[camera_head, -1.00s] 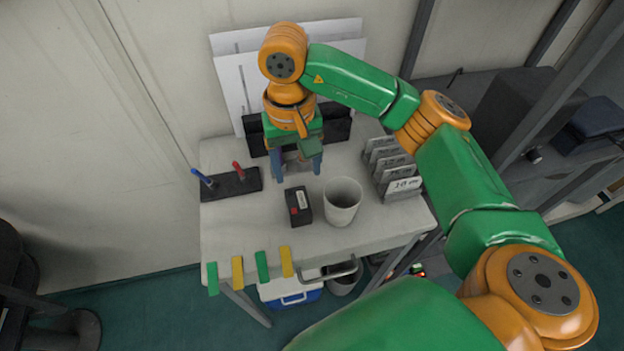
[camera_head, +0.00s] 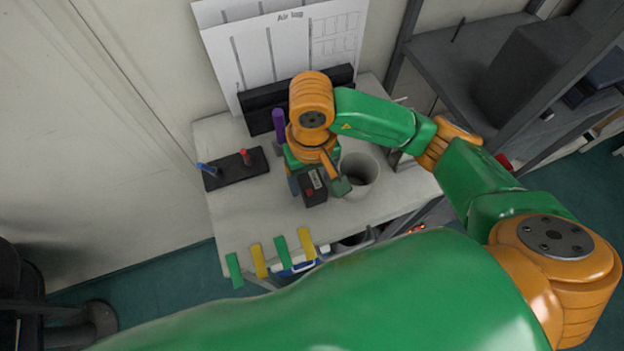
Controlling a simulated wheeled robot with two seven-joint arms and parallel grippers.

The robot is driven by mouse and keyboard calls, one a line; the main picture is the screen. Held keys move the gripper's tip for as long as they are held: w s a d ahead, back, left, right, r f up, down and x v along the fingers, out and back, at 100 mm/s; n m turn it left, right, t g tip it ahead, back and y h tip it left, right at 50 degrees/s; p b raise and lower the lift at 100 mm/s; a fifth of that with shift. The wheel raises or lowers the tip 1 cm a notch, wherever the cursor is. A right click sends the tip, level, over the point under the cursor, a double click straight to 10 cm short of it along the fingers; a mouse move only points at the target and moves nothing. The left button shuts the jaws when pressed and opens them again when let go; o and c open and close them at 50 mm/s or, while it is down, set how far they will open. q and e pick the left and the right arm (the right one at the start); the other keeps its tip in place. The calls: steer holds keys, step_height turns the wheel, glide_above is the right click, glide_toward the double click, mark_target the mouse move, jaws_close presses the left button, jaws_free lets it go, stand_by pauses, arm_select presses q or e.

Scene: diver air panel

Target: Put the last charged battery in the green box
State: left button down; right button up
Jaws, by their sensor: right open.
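A small dark block (camera_head: 313,192) with a pale label and a red patch sits on the white table; it looks like a battery, but I cannot tell its charge. My right gripper (camera_head: 318,186) is open over it, with one blue finger at its left and a green part at its right. I cannot tell whether the fingers touch it. No green box can be made out. My left gripper is not in view.
A white cup (camera_head: 361,175) stands close to the right of the block. A black holder (camera_head: 236,169) with blue and red handles lies left. A purple upright object (camera_head: 279,126) stands behind the gripper. Coloured tags (camera_head: 283,253) hang at the front edge. Grey shelving (camera_head: 455,75) is at the right.

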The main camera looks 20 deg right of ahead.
steer(key=shift+w+f, duration=0.15)
steer(key=shift+f, duration=0.45)
jaws_close()
